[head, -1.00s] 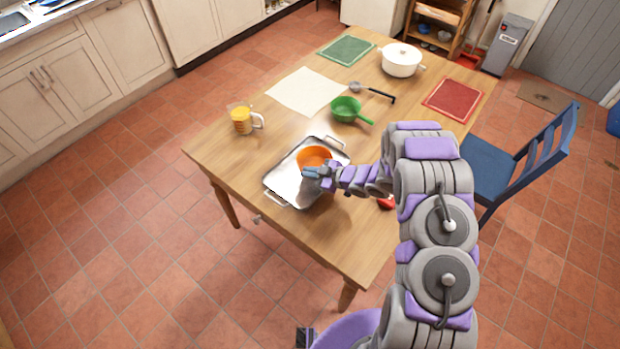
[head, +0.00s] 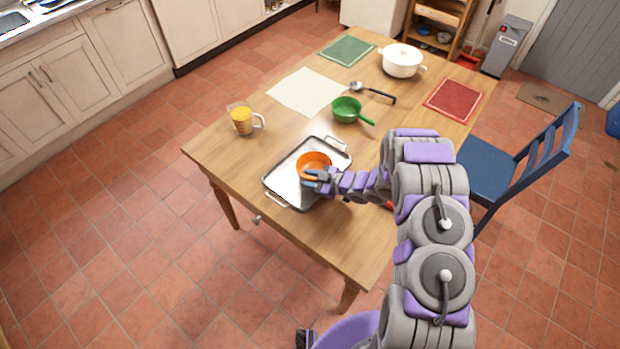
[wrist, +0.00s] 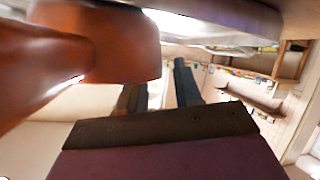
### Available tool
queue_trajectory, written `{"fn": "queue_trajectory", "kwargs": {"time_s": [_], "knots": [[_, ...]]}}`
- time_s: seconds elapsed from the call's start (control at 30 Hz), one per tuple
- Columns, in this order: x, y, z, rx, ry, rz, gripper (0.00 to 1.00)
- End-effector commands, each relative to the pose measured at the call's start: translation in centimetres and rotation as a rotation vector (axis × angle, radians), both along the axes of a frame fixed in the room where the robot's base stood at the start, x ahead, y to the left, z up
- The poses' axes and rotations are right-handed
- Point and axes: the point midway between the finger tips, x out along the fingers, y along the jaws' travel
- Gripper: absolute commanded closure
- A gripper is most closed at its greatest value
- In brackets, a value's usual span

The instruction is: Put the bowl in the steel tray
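The orange bowl (head: 314,161) is over the middle of the steel tray (head: 281,186) in the head view. I cannot tell if its base touches the tray floor. My gripper (head: 312,181) is at the bowl's near edge and looks shut on its rim. In the wrist view the bowl (wrist: 120,45) fills the upper left, close against my gripper's fingers (wrist: 158,92), and covers part of one finger. The exact contact is hidden.
A green pan (head: 346,108), a ladle (head: 372,91), a white pot (head: 402,62) and a glass jug (head: 242,120) stand farther back on the table. A red item is partly hidden behind my arm. A blue chair (head: 507,165) stands at the right.

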Motion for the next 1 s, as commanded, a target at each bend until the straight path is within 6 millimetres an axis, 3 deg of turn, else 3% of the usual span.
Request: {"fn": "queue_trajectory", "kwargs": {"time_s": [0.27, 0.7, 1.0], "knots": [[-0.7, -1.5, 0.9, -0.001, 0.001, -0.004, 0.66], [-4.4, -8.2, 4.2, 0.0, 0.0, -0.003, 0.66], [-5.3, -9.7, 4.9, 0.0, 0.001, -0.001, 0.66]]}}
